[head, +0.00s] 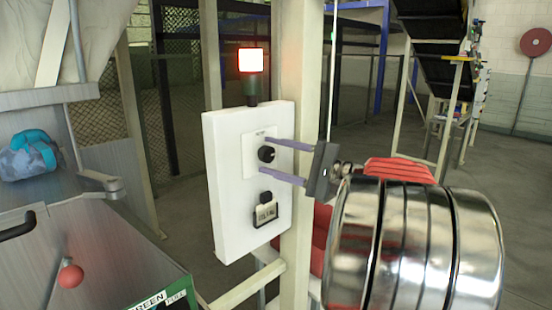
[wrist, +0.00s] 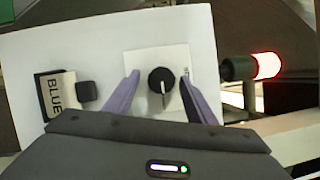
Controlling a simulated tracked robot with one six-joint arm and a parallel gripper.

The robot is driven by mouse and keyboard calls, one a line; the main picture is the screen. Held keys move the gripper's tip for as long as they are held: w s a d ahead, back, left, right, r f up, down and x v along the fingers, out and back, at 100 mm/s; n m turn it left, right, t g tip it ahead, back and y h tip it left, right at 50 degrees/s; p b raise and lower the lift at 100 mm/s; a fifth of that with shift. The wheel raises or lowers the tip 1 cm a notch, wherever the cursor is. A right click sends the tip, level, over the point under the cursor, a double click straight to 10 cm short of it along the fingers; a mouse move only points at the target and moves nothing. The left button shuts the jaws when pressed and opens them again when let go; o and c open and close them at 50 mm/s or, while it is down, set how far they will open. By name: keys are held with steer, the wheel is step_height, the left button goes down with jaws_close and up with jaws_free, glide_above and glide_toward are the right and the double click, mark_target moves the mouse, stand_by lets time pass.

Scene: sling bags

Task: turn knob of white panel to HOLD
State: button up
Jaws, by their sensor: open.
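The white panel (head: 230,190) is fixed upright to a pale post in the head view. It also fills much of the wrist view (wrist: 100,50). Its black round knob (head: 266,154) sits on a paler square plate. In the wrist view the knob (wrist: 160,80) shows a light pointer line toward the picture's bottom. My gripper (head: 285,160) is open, with its two purple fingers on either side of the knob. In the wrist view the fingers (wrist: 161,92) flank the knob with gaps visible on both sides. The plate's lettering is too small or hidden to read.
A lit red lamp (head: 251,60) stands above the panel. A lower black holder with a label (head: 265,214) is on the panel; the label reads BLUE in the wrist view (wrist: 54,95). A grey metal chute with a blue bag (head: 30,158) is at left. Open floor lies at right.

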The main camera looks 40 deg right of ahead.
steer(key=v, duration=1.4)
steer(key=shift+w+f, duration=0.1)
stand_by(0.3)
steer(key=w+a+f+n+g+y, duration=0.1)
steer(key=w+a+f+n+g, duration=0.2)
steer(key=a, duration=0.8)
steer(key=w+a+f+n+g, duration=0.1)
steer(key=w+a+f+g, duration=0.35)
steer(key=a, duration=0.65)
steer(key=s+a+f+n+g+h, duration=0.4)
steer(key=s+a+f+n+h, duration=0.4)
steer(key=s+a+f+n, duration=0.3)
steer(key=shift+a+f+n+h, duration=0.3)
steer(key=shift+a+f+n, duration=0.55)
steer(key=shift+a, duration=1.4)
steer(key=shift+f+m+g, duration=0.2)
steer(key=shift+m+g, duration=0.05)
steer(key=shift+c, duration=0.3)
